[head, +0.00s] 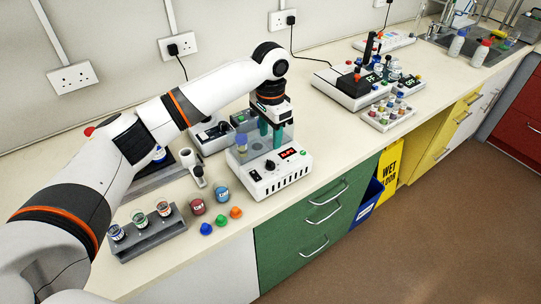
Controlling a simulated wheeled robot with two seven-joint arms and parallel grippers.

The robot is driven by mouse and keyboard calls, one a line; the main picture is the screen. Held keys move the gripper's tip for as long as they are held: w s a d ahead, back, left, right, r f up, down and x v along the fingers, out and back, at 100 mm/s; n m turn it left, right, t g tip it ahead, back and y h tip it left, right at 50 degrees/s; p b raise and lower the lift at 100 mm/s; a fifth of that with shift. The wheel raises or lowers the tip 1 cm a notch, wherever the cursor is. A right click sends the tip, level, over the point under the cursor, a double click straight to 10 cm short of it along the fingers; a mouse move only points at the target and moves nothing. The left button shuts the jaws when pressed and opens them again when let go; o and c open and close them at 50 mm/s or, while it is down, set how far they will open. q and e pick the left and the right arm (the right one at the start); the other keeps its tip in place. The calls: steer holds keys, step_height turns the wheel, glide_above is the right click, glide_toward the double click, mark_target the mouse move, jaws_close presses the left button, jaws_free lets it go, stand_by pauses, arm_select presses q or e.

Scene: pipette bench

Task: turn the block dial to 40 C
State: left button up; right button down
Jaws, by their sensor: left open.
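The white block heater (290,175) stands on the bench with a small red-lit display (288,153) that is too small to read. Its black dial (270,165) is on the sloped front, left of the display. A clear guard and a blue-purple capped tube (242,143) are at the heater's back left. My left gripper (270,132) points down over the back of the heater, with its teal fingers apart and nothing seen between them. It is above and behind the dial, apart from it. The dial's setting cannot be read. My right gripper is not in view.
A grey rack (148,238) with small jars stands at front left. Red and blue lidded pots (198,206) and coloured caps (221,220) lie left of the heater. A white pipette-like tool (193,166) is behind them. The bench right of the heater is clear up to another device (345,90).

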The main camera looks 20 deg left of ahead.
mark_target(270, 162)
arm_select(q)
step_height(270, 162, down, 9)
steer(key=shift+f+p, duration=0.1)
steer(key=shift+p, duration=0.95)
steer(key=c, duration=1)
